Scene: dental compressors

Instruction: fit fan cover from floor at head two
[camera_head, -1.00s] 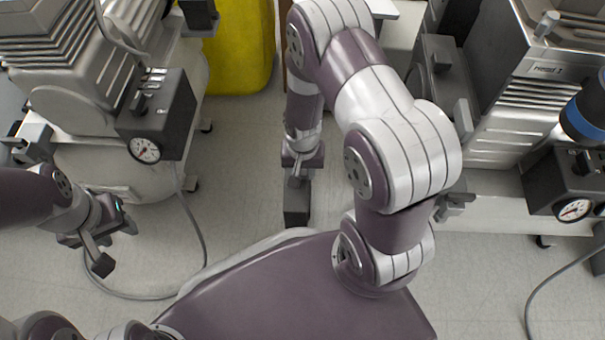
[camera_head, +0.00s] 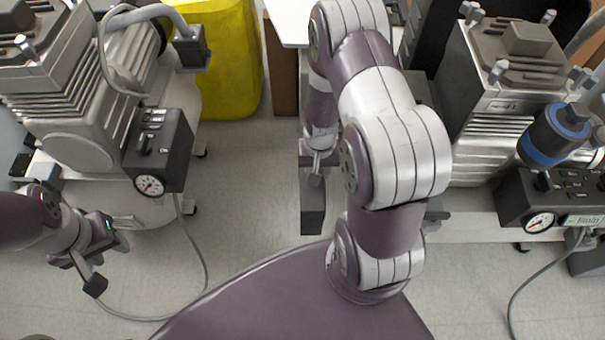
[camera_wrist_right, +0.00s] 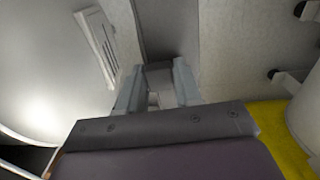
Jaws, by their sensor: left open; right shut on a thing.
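My right gripper (camera_head: 316,168) points down in the middle of the head view, partly hidden by its own arm. It is shut on a dark grey, box-like piece, probably the fan cover (camera_head: 313,208), held above the floor. In the right wrist view the two grey fingers (camera_wrist_right: 157,90) close on this dark piece (camera_wrist_right: 168,30). My left gripper (camera_head: 108,262) is open and empty at the lower left. A compressor with finned heads (camera_head: 500,120) stands at the right, with a small label I cannot read. It is apart from the held piece.
Another finned compressor (camera_head: 75,125) with a gauge box (camera_head: 160,150) stands at the left, near my left gripper. A yellow container (camera_head: 222,60) stands behind. Grey hoses (camera_head: 205,262) lie on the floor. The floor between the compressors (camera_head: 250,180) is clear.

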